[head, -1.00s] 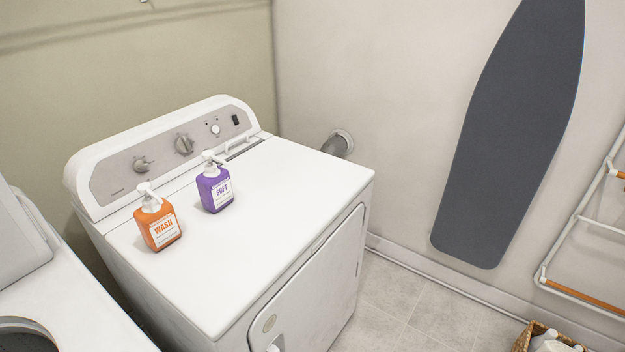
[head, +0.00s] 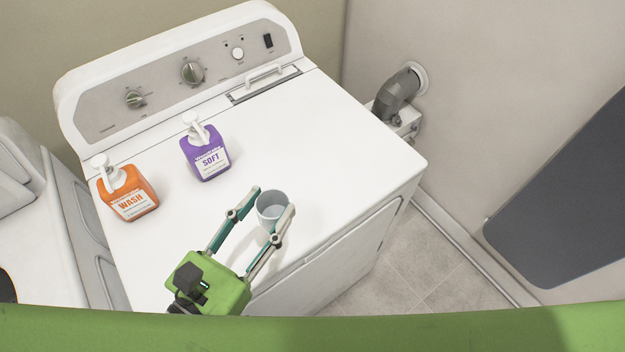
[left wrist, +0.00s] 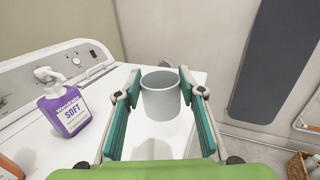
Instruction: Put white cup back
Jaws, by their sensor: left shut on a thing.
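The white cup (head: 271,210) is upright between the fingers of my left gripper (head: 266,200), over the front part of the dryer top in the head view. The cup also shows in the left wrist view (left wrist: 161,98), with a finger on each side. My left gripper is shut on the cup. Whether the cup's base touches the dryer top (head: 310,130) is hard to tell. The cup looks empty. My right gripper is not in view.
An orange WASH bottle (head: 128,192) and a purple SOFT bottle (head: 205,152) stand on the dryer top, left of the cup. The dryer's control panel (head: 185,75) is at the back. The right side of the top is clear.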

